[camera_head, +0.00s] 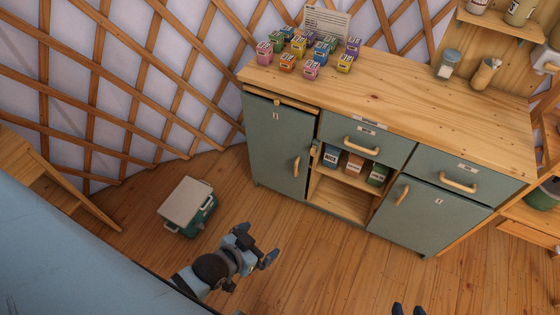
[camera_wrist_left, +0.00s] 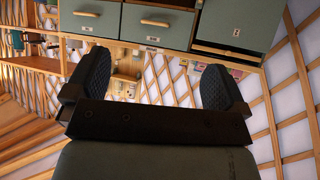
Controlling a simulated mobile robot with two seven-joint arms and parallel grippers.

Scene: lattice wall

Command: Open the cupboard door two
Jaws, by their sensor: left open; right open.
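The grey-green cupboard has a left door (camera_head: 277,150) and a lower right door (camera_head: 425,215), each with a wooden handle and a small label. The labels are too small to read surely, so I cannot tell which is door two. Both doors look shut. The left door also shows upside down at the top of the left wrist view (camera_wrist_left: 238,18). My left gripper (camera_head: 259,247) is open and empty, over the floor in front of the left door and apart from it. Its spread fingers frame the left wrist view (camera_wrist_left: 157,85). My right gripper (camera_head: 408,309) shows only its open fingertips at the bottom edge.
Two drawers (camera_head: 366,140) and an open shelf with tins (camera_head: 354,164) sit between and above the doors. Small boxes and jars stand on the wooden top (camera_head: 400,85). A green box with a pale lid (camera_head: 187,201) stands on the floor left of my left gripper.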

